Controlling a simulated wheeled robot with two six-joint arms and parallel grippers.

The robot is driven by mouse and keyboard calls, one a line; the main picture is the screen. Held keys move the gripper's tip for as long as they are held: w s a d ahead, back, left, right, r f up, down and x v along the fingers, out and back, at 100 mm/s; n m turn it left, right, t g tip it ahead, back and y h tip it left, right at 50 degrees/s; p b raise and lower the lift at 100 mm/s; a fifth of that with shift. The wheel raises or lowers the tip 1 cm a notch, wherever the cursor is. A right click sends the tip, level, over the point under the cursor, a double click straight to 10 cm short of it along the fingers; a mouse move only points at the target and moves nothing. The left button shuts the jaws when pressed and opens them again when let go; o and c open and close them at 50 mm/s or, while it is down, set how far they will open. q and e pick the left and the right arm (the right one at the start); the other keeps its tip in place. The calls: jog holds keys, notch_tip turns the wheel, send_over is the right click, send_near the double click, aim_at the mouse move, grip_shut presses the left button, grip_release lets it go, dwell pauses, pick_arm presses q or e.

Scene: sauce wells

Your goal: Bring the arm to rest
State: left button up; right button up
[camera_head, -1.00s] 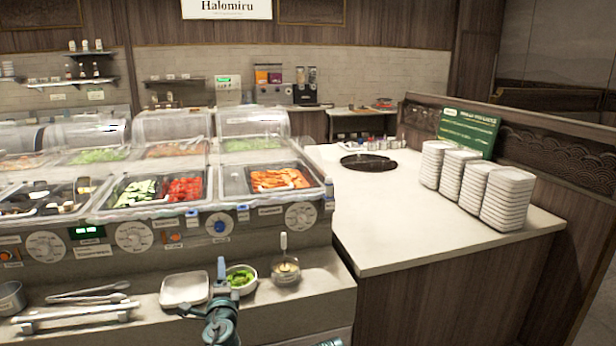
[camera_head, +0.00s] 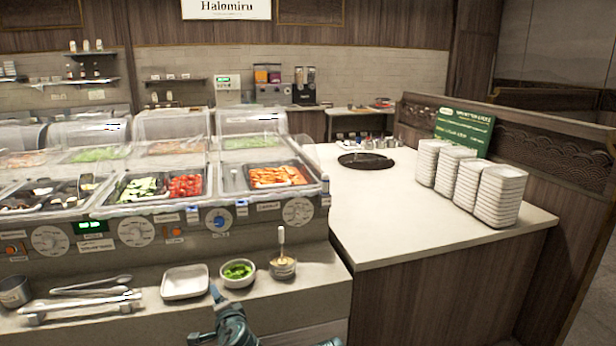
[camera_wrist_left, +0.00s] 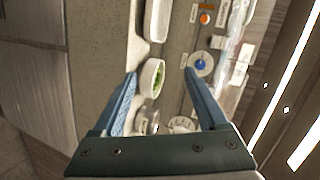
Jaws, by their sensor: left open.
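My left gripper (camera_head: 207,315) is at the bottom of the head view, in front of the counter ledge. Its jaws are open with nothing between them; the two blue fingers also show apart in the left wrist view (camera_wrist_left: 160,74). A white bowl of green food (camera_head: 238,281) sits on the ledge just beyond the gripper, apart from it in the head view. The same bowl (camera_wrist_left: 144,80) appears beyond the fingers in the wrist view. My right gripper cannot be made out.
On the ledge are a square white dish (camera_head: 185,296), a cup with an upright utensil (camera_head: 283,268), tongs (camera_head: 92,286) and a metal cup (camera_head: 14,291). The covered food bar (camera_head: 150,222) rises behind. Plate stacks (camera_head: 497,196) stand on the right counter (camera_head: 400,240).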

pick_arm(q)
jog(key=s+d+f+n+g+h, duration=0.3)
jog(key=s+d+f+g, duration=0.4)
jog(key=s, duration=0.3)
jog(key=s+d+f+n+g+h, duration=0.2)
jog(key=s+d+f+n+g, duration=0.25)
jog(key=s+d+f, duration=0.45)
notch_tip(320, 180, up, 14)
jog(key=s+g+p, duration=0.1)
jog(key=s+p, duration=0.2)
jog(key=p, duration=0.9)
jog(key=shift+d+f+m+h+p, duration=0.15)
jog(key=shift+d+m+h+p, duration=0.2)
jog(key=shift+d+m, duration=0.1)
jog(key=shift+a+g, duration=0.1)
jog(key=shift+g, duration=0.15)
